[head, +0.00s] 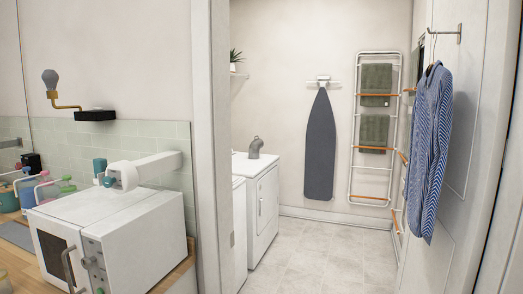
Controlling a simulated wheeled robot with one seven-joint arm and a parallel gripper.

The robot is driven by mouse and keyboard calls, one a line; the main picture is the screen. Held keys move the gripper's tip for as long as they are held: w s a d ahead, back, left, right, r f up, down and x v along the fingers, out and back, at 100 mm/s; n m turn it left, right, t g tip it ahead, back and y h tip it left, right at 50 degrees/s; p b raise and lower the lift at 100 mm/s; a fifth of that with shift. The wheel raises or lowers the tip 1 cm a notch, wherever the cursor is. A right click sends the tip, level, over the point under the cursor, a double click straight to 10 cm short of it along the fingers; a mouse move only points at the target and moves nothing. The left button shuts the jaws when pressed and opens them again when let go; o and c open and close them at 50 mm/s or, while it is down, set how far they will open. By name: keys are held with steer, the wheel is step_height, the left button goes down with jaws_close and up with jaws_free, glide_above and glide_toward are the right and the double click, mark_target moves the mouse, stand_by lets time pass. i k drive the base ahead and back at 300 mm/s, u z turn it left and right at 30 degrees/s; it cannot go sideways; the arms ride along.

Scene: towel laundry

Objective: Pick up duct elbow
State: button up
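The duct elbow (256,148) is a small grey bent pipe. It stands upright on top of the white dryer-like machine (262,205) in the back room, beyond the doorway. Its upper end bends over to the left. It is small and far off in the head view, so its finer shape is hard to tell. Nothing is seen touching it apart from the machine top under it. I cannot make out my gripper in this view, and no fingers show near the elbow.
A white microwave (140,235) sits on the wooden counter at the near left. A door frame (207,150) stands between counter and back room. The tiled floor (320,255) is clear. A drying rack (373,185), ironing board (319,145) and hanging blue shirt (428,145) are further right.

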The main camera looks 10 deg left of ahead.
mark_target(256, 145)
steer(key=u, duration=0.25)
steer(key=k, duration=0.3)
steer(key=u, duration=0.05)
steer(key=i, duration=1.65)
steer(key=z, duration=0.8)
steer(key=i, duration=1.55)
steer(key=z, duration=0.2)
steer(key=i, duration=3)
steer(key=u, duration=0.6)
steer(key=i, duration=1.25)
steer(key=u, duration=1.5)
steer(key=i, duration=1.25)
steer(key=u, duration=0.7)
